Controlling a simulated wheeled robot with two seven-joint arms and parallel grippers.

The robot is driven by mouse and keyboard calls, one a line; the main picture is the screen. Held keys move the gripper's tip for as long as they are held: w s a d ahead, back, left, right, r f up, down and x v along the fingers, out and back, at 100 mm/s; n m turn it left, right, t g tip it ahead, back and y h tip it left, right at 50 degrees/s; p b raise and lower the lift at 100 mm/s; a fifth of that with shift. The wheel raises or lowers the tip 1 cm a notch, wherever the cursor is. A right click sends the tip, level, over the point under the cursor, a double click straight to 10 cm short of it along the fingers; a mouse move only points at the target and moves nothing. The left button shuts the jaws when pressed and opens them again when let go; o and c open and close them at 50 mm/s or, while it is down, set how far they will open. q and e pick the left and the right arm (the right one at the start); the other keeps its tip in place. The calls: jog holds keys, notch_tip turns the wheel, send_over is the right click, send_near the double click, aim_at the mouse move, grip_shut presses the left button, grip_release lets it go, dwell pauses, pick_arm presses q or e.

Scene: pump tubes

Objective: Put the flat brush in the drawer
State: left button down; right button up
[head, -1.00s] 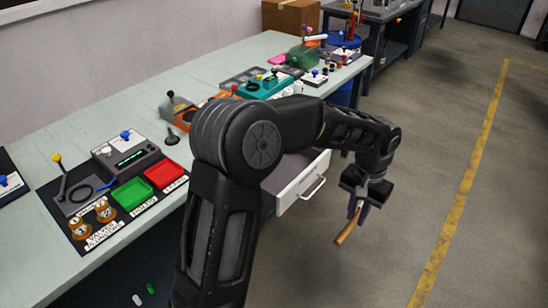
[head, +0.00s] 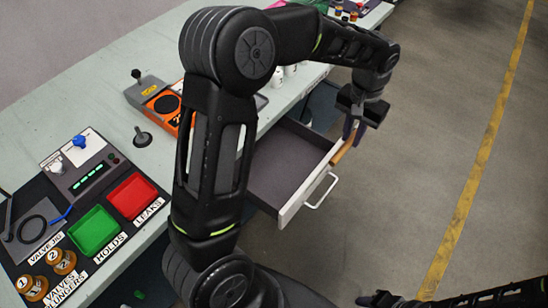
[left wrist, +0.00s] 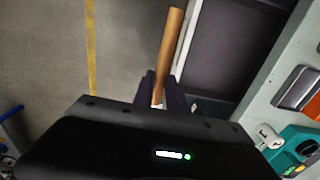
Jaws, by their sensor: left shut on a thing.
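The flat brush shows as a wooden handle (head: 345,149) in the head view and again in the left wrist view (left wrist: 170,50). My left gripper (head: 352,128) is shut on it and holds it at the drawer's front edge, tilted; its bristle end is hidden. The drawer (head: 290,165) is pulled out from under the bench, and its visible inside is bare and grey. It has a white front with a handle (head: 322,192). The drawer also shows in the left wrist view (left wrist: 230,40), just right of the brush.
The bench carries a panel with a green tray (head: 94,231) and a red tray (head: 133,196), plus an orange device (head: 163,104). My left arm crosses above the bench edge. The floor right of the drawer is open, with a yellow line (head: 480,150).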

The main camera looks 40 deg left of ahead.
pick_arm(q)
jog(key=s+a+f+b, duration=0.3)
jog(key=a+f+b, duration=0.55)
jog(key=b, duration=1.05)
send_over(282, 180)
notch_tip(282, 180, down, 6)
jog(key=shift+r, duration=0.25)
jog(key=shift+f+b, duration=0.9)
jog(key=shift+f, duration=1.6)
jog(key=shift+f, duration=0.1)
jog(key=shift+f+b, duration=0.7)
jog(key=shift+f, duration=1.7)
jog(key=shift+f, duration=0.15)
